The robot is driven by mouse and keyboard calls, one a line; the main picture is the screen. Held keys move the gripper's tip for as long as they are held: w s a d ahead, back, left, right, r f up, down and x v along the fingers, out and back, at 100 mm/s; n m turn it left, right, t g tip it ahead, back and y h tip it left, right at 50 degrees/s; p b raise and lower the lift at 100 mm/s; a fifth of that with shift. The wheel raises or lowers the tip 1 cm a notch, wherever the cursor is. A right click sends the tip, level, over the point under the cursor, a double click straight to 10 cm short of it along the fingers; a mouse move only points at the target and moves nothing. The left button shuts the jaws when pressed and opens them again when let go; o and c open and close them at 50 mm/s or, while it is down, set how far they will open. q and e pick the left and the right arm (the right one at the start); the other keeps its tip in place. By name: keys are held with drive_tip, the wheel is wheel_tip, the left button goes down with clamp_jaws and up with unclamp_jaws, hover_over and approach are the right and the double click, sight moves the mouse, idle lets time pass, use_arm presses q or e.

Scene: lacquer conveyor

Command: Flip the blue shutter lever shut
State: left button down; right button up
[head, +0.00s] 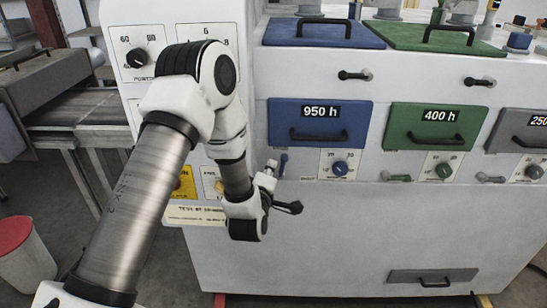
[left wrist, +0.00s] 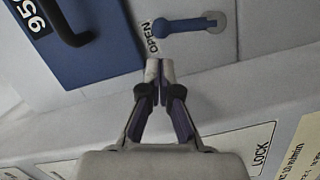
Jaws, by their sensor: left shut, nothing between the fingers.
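My left gripper (head: 271,165) is just left of the lever in the head view. In the left wrist view its fingertips (left wrist: 159,68) are together and empty, close to the OPEN label and apart from the lever. My right gripper is not in view.
A green drawer (head: 434,126) and a green lever (head: 396,177) are further right. A red-topped bin (head: 25,258) stands at lower left.

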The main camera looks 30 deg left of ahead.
sight(278, 151)
use_arm(q)
drive_tip(key=x, duration=0.4)
drive_tip(key=shift+f, duration=0.1)
